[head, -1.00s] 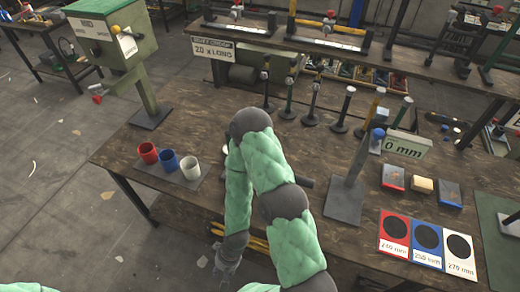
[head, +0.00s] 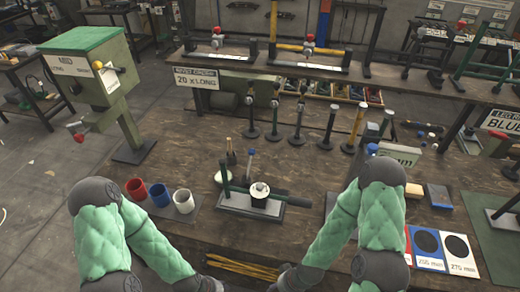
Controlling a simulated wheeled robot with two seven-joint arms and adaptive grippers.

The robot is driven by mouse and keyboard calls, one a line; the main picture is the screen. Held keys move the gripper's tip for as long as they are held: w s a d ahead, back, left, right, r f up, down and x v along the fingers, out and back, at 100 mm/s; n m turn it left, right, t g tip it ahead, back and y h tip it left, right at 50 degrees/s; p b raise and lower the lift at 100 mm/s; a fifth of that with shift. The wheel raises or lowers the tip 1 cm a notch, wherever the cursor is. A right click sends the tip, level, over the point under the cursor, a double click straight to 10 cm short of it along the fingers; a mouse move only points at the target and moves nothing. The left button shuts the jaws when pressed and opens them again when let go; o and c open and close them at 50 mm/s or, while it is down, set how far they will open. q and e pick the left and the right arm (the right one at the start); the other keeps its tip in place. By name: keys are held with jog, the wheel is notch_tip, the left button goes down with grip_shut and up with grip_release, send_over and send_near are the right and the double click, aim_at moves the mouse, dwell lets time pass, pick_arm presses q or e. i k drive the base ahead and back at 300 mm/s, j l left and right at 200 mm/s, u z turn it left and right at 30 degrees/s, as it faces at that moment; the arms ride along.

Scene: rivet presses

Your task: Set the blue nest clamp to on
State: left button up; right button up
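A blue-lettered sign (head: 503,122), cut off by the right edge, stands above a green-framed device with a red part (head: 492,142). I cannot tell whether the blue nest clamp is there. A low fixture (head: 250,203) with a white round top and dark green handle sits mid-bench. A lever with a blue knob (head: 250,152) stands behind it; whether it belongs to the fixture or is the clamp is unclear. My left gripper (head: 212,286) and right gripper (head: 284,279) are low at the bench's front, apart from these things. Their fingers are too small and cut off to read.
Red, blue and white cups (head: 160,194) stand at the bench's left. A green press (head: 90,68) stands beyond them. Several upright tools (head: 300,120) line the back. Size cards (head: 440,248) lie at the right front. My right forearm covers part of the bench.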

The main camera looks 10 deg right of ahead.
aim_at(252, 152)
jog(key=j+z, duration=0.3)
jog(key=j, duration=0.25)
jog(key=j+z, duration=0.35)
jog(key=j, duration=0.15)
jog(key=k+z, duration=0.1)
jog(key=z, duration=0.25)
jog(key=k+z, duration=0.1)
jog(key=z, duration=0.25)
jog(key=k+l+z, duration=0.1)
jog(key=z, duration=0.25)
